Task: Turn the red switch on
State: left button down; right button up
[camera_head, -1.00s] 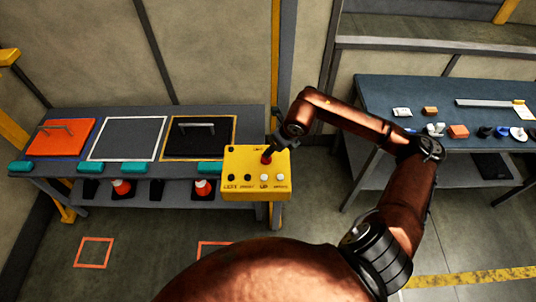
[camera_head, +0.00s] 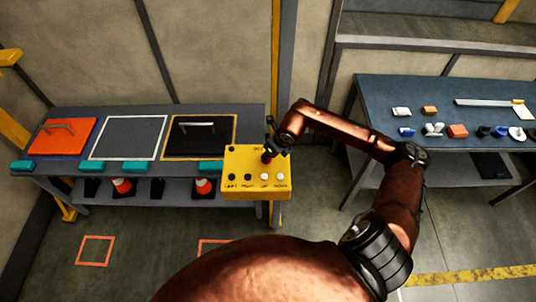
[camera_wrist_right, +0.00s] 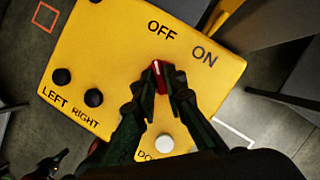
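The yellow control box (camera_head: 238,188) stands at the right end of the left table, with black and white buttons along its front. Its red switch (camera_head: 266,156) is mostly covered by my right gripper (camera_head: 268,152). In the right wrist view, the red switch (camera_wrist_right: 158,77), with a pale mark at its tip, points roughly toward the printed OFF; ON is printed to the right. The dark fingers of my right gripper (camera_wrist_right: 162,88) are closed in on both sides of the switch. My left gripper does not show in the head view.
An orange panel (camera_head: 62,138) and a black panel (camera_head: 185,143) with handles lie on the left table, with an empty white-framed area (camera_head: 128,138) between them. The right table (camera_head: 400,90) holds several small parts. A dark, unclear shape is at the right wrist view's lower left.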

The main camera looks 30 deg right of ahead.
grip_shut()
